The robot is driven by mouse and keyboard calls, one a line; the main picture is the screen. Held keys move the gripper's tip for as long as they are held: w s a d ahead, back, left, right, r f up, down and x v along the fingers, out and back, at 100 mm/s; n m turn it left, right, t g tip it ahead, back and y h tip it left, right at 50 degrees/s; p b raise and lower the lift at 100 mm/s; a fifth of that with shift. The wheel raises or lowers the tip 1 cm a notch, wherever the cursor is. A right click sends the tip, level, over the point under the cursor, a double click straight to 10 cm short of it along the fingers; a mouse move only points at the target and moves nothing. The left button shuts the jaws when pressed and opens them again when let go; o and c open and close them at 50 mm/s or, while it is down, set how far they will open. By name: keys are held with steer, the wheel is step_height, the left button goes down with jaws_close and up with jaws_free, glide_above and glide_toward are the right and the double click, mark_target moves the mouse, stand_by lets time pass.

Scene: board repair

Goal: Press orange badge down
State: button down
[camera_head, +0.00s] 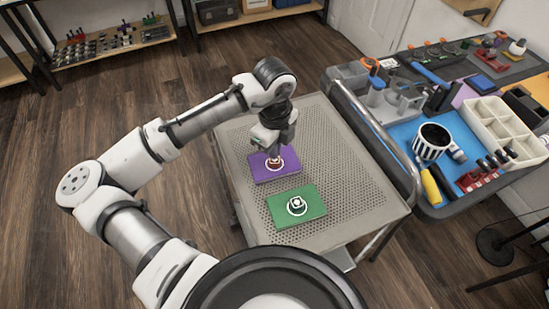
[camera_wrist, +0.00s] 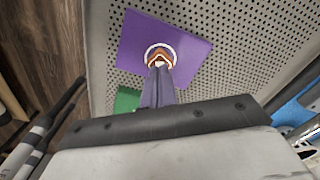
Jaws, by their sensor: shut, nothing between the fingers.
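The orange badge (camera_head: 275,163) sits in a white ring on the purple board (camera_head: 262,172), which lies on the perforated metal table. In the wrist view the orange badge (camera_wrist: 161,55) shows at the middle of the purple board (camera_wrist: 195,52), partly hidden by the fingertips. My gripper (camera_wrist: 160,68) is shut and empty, its tips pointing at the badge from above. Whether the tips touch the badge cannot be told. In the head view my gripper (camera_head: 276,152) hangs directly over the badge.
A green board (camera_head: 277,209) with a white-ringed part (camera_head: 297,205) lies nearer on the perforated table (camera_head: 355,180). A tool bench with a striped mug (camera_head: 431,143) and a compartment tray (camera_head: 519,143) stands to the right.

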steer(key=shift+f+b, duration=0.55)
steer(key=shift+f, duration=0.45)
stand_by(0.4)
steer(key=shift+r, duration=0.1)
step_height(320, 180, up, 8)
steer(key=p, duration=0.6)
steer(key=shift+p, duration=0.35)
stand_by(0.5)
